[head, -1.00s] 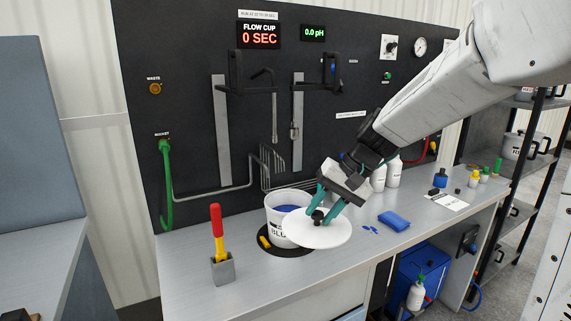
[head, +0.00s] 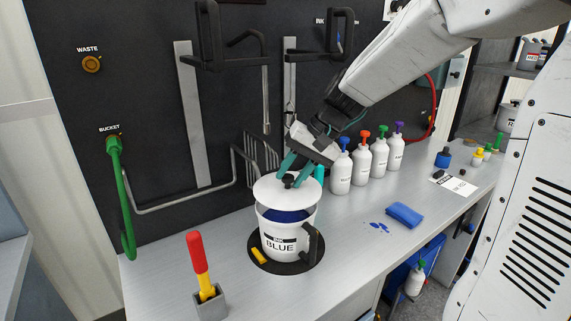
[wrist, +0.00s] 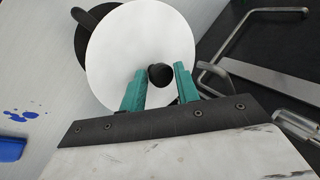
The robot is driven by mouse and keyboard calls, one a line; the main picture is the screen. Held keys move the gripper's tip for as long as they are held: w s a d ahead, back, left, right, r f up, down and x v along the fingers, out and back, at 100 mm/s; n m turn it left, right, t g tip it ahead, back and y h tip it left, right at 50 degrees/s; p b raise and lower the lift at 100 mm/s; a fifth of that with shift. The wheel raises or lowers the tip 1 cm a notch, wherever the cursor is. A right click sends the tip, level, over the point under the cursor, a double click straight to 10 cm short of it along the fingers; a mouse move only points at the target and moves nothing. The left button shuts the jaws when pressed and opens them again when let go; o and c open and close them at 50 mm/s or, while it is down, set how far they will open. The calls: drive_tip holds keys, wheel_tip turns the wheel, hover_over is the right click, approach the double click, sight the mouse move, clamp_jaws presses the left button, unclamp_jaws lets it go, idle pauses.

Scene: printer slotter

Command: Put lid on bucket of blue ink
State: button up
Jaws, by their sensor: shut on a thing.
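The white bucket (head: 283,240) labelled BLUE stands on a round black mat (head: 258,262) on the bench. Dark blue ink (head: 287,215) shows through the gap under the lid. The round white lid (head: 268,190) hangs above the bucket rim, tilted, with its black knob (head: 288,180) on top. My gripper (head: 289,171) is shut on the knob with its teal fingers. In the wrist view the lid (wrist: 125,45) covers most of the bucket, and the knob (wrist: 160,75) sits between the fingertips.
A red and yellow tool stands in a grey holder (head: 211,303) in front of the bucket. White bottles (head: 360,165) with coloured tops stand behind to the right. A blue cloth (head: 404,215) and blue spots lie right of the bucket. Black hooks and pipes are on the wall panel.

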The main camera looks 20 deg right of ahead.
sight(291, 186)
drive_tip(key=shift+w+f, duration=0.1)
drive_tip(key=shift+w, duration=0.4)
drive_tip(key=shift+f, duration=1.95)
drive_tip(key=shift+s+f, duration=0.1)
drive_tip(key=shift+s, duration=0.05)
drive_tip(key=o, duration=0.9)
drive_tip(key=shift+o, duration=0.2)
